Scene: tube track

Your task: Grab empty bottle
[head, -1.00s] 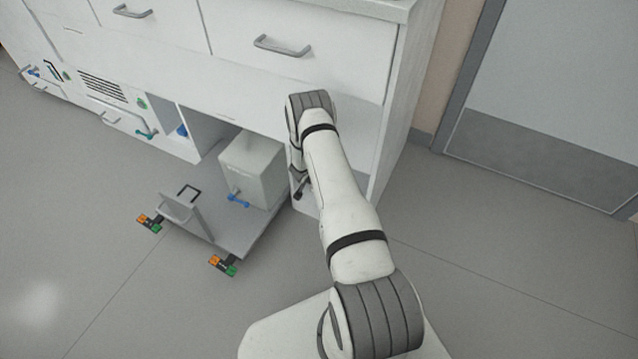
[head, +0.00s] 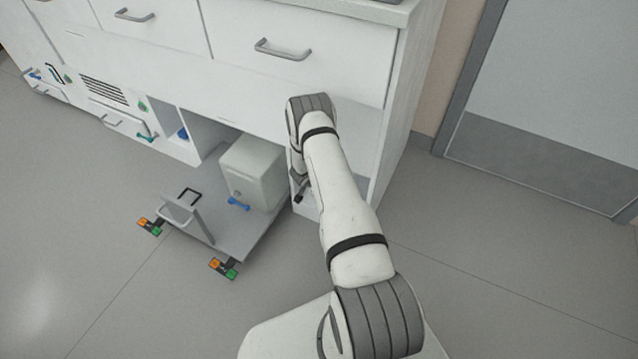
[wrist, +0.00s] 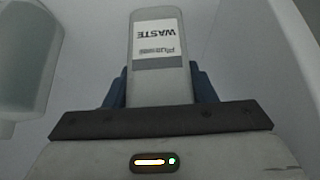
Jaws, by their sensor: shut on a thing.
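In the wrist view a grey bottle (wrist: 158,88) with a white label reading "WASTE", upside down in the picture, stands between the dark blue fingers of my gripper (wrist: 160,82). The fingers are shut on its sides. I cannot tell whether it is empty. In the head view my arm reaches into the open lower bay of the white cabinet (head: 300,75), and the bottle is hidden there. A second, translucent container (wrist: 22,65) is at the left of the wrist view, apart from my gripper.
A grey pull-out tray (head: 230,235) with a white canister (head: 255,175) on it sticks out of the cabinet, left of my arm. The bay's right side panel (head: 392,130) is close to my arm. The floor (head: 480,270) to the right is clear.

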